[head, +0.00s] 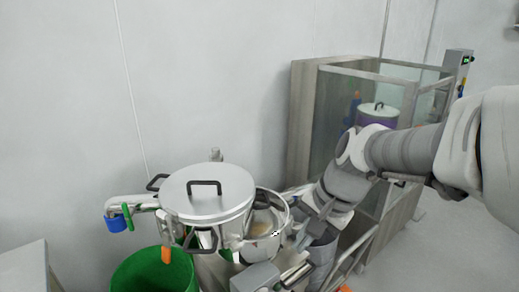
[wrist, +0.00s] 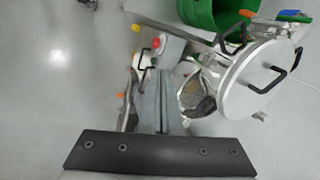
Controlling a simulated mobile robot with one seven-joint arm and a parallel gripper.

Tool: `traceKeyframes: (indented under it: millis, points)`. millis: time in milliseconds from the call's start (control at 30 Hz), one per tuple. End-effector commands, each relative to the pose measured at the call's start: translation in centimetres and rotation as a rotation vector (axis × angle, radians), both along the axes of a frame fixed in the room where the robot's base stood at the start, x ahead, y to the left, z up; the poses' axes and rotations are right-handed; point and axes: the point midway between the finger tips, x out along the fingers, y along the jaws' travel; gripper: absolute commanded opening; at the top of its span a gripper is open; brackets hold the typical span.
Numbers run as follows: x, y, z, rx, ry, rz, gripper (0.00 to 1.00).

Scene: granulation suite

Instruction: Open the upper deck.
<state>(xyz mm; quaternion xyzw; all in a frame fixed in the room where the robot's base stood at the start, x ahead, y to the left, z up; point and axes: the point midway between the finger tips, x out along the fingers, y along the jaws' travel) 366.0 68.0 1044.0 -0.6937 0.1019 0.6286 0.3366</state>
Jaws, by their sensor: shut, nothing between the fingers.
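A round steel unit with a flat lid (head: 208,188) and black handles stands left of centre in the head view. It also shows at the right of the wrist view (wrist: 250,85). A smaller open steel vessel (head: 263,222) with beige material inside sits just to its right, partly under its edge; it also shows in the wrist view (wrist: 192,92). I cannot tell which part is the upper deck. My gripper (head: 303,238) is right of the open vessel, pointing down. In the wrist view its grey fingers (wrist: 157,80) are together and empty, beside the vessel.
A green bin (head: 150,270) stands below the lidded unit. A blue padlock-like piece (head: 115,223) hangs at its left. A glass-walled cabinet (head: 335,115) with a purple lidded drum (head: 378,114) stands behind my arm. Bare floor lies at the left of the wrist view.

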Motion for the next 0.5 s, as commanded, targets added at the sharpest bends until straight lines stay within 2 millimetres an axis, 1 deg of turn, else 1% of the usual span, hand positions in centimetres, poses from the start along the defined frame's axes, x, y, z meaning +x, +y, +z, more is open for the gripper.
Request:
traceKeyframes:
  millis: [33, 167, 367, 500]
  points:
    - [1.2, 0.5, 0.4, 0.036, 0.045, -0.046, 0.0]
    - [3.9, 1.9, -0.2, 0.13, 0.151, -0.183, 0.0]
    - [7.9, 4.1, -1.8, 0.266, 0.327, -0.396, 0.0]
    - [10.3, 5.5, -3.3, 0.35, 0.452, -0.545, 0.0]
